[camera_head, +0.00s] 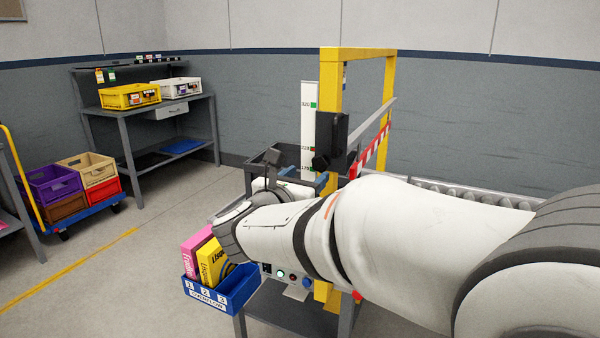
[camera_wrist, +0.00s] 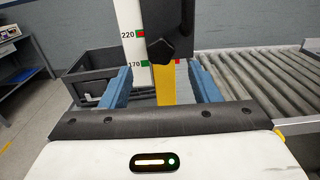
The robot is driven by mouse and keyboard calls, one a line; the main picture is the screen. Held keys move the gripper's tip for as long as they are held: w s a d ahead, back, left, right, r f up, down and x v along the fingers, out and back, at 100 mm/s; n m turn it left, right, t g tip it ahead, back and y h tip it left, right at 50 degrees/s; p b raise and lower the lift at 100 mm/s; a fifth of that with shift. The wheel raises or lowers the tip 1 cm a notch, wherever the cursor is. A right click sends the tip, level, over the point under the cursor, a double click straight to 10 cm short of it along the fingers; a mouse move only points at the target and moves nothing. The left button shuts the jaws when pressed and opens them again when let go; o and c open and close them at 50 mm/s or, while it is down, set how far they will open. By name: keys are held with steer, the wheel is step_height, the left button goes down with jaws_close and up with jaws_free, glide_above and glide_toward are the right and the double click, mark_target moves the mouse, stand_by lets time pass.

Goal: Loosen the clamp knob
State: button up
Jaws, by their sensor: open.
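The black clamp knob (camera_head: 320,162) sticks out at the lower left of a black clamp block (camera_head: 332,132) on the yellow post. In the wrist view the lobed knob (camera_wrist: 168,48) is at the upper middle, below the dark block (camera_wrist: 168,14). A white scale board (camera_head: 309,125) stands beside the post, marked 320, 220 and 170. My gripper (camera_wrist: 162,82) is open, its two blue fingers apart with nothing between them. The knob appears beyond the fingertips, slightly above the gap; I see no contact. In the head view my arm partly hides the gripper.
A yellow frame (camera_head: 328,70) with a red-and-white striped bar (camera_head: 370,150) rises over a roller conveyor (camera_wrist: 250,75). A dark grey crate (camera_wrist: 90,82) is left of the post. A blue bin (camera_head: 222,292) of boxes stands below my arm. Open floor lies left.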

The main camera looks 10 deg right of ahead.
mark_target(319, 164)
steer(key=x, duration=0.6)
steer(key=shift+w+d, duration=0.2)
steer(key=shift+w, duration=0.05)
